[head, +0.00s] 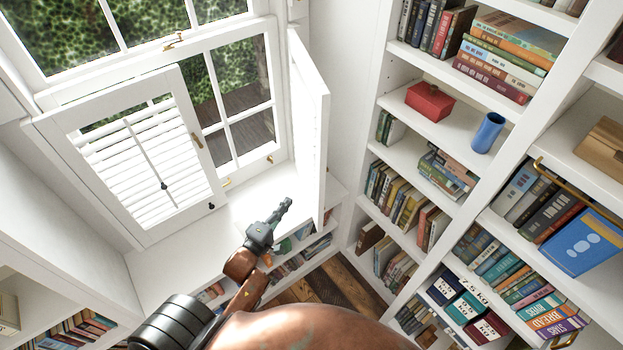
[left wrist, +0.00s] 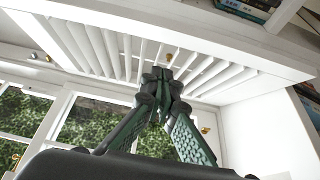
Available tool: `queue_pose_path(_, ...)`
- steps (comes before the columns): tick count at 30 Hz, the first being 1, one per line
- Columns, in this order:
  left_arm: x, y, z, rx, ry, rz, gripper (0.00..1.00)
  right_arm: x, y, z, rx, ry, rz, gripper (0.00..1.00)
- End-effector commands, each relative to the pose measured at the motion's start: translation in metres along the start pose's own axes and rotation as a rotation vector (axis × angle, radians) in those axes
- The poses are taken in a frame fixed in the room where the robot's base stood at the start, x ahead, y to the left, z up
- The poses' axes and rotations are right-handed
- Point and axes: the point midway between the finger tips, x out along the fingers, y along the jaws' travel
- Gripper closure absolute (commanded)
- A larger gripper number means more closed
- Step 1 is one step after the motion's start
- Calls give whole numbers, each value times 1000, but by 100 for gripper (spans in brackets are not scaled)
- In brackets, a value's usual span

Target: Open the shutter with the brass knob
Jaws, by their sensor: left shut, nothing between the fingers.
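The right shutter (head: 311,115) is a white panel seen nearly edge-on in the head view, swung out from the window at an angle. In the left wrist view a white slatted shutter (left wrist: 250,90) fills the top, with a small brass knob (left wrist: 169,58) just beyond my fingertips. My left gripper (head: 284,206) is shut and empty, its tip left of the right shutter's lower part. It also shows in the left wrist view (left wrist: 160,76); I cannot tell if it touches the shutter. My right gripper is not in view.
The left slatted shutter (head: 140,160) covers the window's left part, with a small dark knob (head: 211,206) and brass catch (head: 197,140). The white sill (head: 170,262) lies below. Tall bookshelves (head: 395,75) with books, a red box (head: 429,101) and blue vase (head: 488,132) stand right.

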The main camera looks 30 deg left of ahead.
Motion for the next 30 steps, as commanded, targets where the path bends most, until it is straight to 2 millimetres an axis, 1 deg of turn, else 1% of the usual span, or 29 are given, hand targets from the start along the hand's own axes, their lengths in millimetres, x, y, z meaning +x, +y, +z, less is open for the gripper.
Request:
queue_pose_path(1, 2, 6, 0, -9, -1, 9, 100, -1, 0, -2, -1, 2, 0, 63)
queue_pose_path(5, 15, 9, 0, -14, -2, 13, 100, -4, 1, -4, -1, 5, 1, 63)
queue_pose_path(8, 32, 9, 0, -14, -2, 12, 100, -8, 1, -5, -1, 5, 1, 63)
queue_pose_path(18, 102, 10, 0, -12, -1, 11, 100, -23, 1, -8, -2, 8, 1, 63)
queue_pose_path(21, 112, 9, 13, -15, -1, 9, 100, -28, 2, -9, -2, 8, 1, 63)
queue_pose_path(24, 120, 9, 21, -15, -1, 10, 100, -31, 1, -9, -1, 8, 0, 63)
queue_pose_path(30, 127, 8, 28, -13, -2, 9, 100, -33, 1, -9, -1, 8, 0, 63)
